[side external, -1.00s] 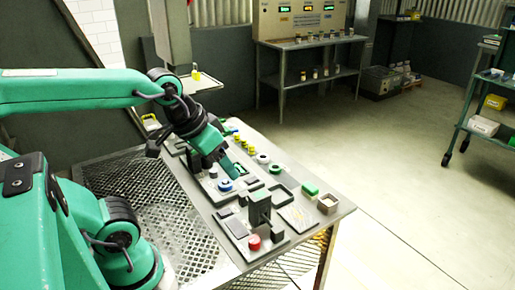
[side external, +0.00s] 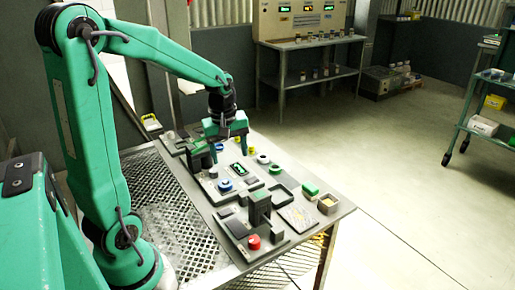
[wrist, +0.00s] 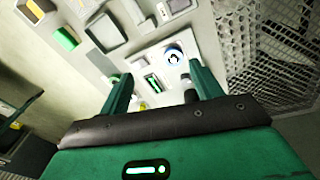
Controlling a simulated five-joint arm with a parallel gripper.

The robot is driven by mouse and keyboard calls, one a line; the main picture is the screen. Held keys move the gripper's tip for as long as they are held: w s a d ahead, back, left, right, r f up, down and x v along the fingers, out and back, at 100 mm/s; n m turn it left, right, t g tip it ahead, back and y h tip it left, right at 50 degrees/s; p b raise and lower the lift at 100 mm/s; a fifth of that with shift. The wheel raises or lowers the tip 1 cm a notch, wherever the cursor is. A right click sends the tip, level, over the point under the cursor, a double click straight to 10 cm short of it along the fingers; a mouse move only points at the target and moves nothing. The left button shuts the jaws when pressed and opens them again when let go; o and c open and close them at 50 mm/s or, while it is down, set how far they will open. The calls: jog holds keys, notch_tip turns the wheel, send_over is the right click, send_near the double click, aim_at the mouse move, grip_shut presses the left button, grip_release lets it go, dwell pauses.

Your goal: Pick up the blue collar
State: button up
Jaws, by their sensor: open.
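The blue collar (side external: 225,185) sits on a grey plate on the table, in the middle of the work area. In the wrist view the blue collar (wrist: 173,57) shows as a blue ring with a pale centre, just beyond the fingertips and nearer the right finger. My gripper (side external: 228,156) points down above the table, behind the collar in the side view and apart from it. Its two green fingers are open with nothing between them; they also show in the wrist view (wrist: 160,72).
A dark piece with a green marking (side external: 239,168) lies beside the collar. A dark upright block (side external: 260,207) and a red knob (side external: 254,242) stand toward the front. A green ring (side external: 277,170) and a green block (side external: 309,189) lie to the right. Mesh (side external: 180,225) covers the left.

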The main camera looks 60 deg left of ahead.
aim_at(225, 181)
jog(key=a+f+n, duration=0.1)
jog(key=a+f, duration=0.1)
jog(key=a+f+n, duration=0.2)
jog(key=a+f+n+g, duration=0.1)
jog(key=a+f+n, duration=0.1)
jog(key=shift+w+a+h, duration=0.15)
jog(key=shift+w+h, duration=0.15)
jog(key=shift+w, duration=0.1)
jog(key=shift+d+f, duration=0.15)
jog(key=shift+f, duration=1.8)
jog(key=shift+d+f, duration=0.15)
jog(key=shift+f, duration=1.8)
jog(key=c, duration=1.2)
jog(key=shift+r, duration=0.25)
jog(key=shift+r, duration=0.55)
jog(key=r, duration=0.1)
jog(key=d+r, duration=0.1)
jog(key=r, duration=0.1)
jog(key=d+r, duration=0.2)
jog(key=d, duration=0.1)
jog(key=d+r, duration=0.2)
jog(key=d, duration=0.2)
jog(key=d+r, duration=0.2)
jog(key=d, duration=0.1)
jog(key=shift+d+r, duration=0.25)
jog(key=shift+d, duration=0.1)
